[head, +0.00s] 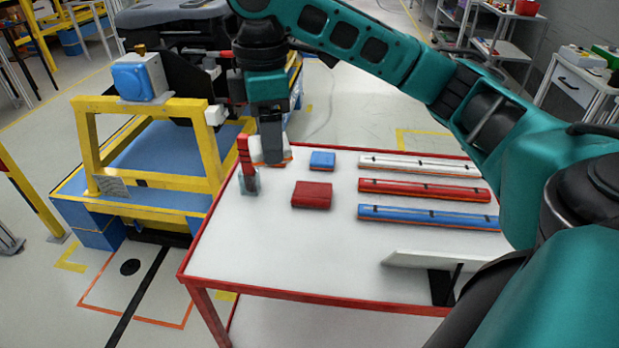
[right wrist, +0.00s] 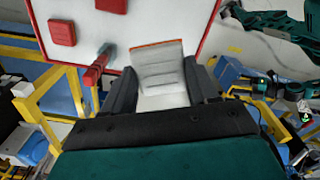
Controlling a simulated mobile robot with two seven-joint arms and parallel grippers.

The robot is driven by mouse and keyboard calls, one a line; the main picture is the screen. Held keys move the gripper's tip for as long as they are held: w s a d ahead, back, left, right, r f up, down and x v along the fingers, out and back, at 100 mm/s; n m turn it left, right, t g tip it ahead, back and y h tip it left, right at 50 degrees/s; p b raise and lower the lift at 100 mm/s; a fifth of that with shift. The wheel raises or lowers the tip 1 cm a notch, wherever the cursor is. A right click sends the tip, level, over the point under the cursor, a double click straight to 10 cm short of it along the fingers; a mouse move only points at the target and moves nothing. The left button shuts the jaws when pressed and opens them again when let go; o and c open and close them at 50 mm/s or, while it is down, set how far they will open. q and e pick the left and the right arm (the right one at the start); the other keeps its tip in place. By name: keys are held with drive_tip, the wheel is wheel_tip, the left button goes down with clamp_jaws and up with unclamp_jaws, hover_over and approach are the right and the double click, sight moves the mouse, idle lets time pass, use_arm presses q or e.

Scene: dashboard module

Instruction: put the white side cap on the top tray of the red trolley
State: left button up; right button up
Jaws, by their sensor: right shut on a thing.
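The white side cap (right wrist: 160,72) is between the two fingers of my right gripper (right wrist: 160,85), which is shut on it. In the head view the cap (head: 270,150) shows below the right gripper (head: 268,138), partly hidden by the fingers. It is upright or tilted over the back left part of the red trolley's white top tray (head: 255,260). I cannot tell whether it touches the tray.
A red upright tool (head: 245,155) stands close left of the cap. A blue cap (head: 322,160), a red cap (head: 312,194) and white (head: 420,166), red (head: 425,189) and blue (head: 430,216) bars lie on the tray. The tray's front left is clear. A yellow frame (head: 150,182) stands left.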

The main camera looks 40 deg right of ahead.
drive_tip(key=b, duration=0.3)
hover_over(279, 238)
wheel_tip(279, 238, down, 15)
drive_tip(key=shift+d+r, duration=0.1)
drive_tip(key=shift+f, duration=0.55)
wheel_tip(279, 238, down, 4)
drive_tip(key=shift+r+b, duration=0.1)
drive_tip(key=shift+b, duration=0.2)
drive_tip(key=o, duration=1)
drive_tip(key=shift+o, duration=0.2)
drive_tip(key=shift+w, duration=0.1)
wheel_tip(279, 238, up, 12)
drive_tip(key=p, duration=0.2)
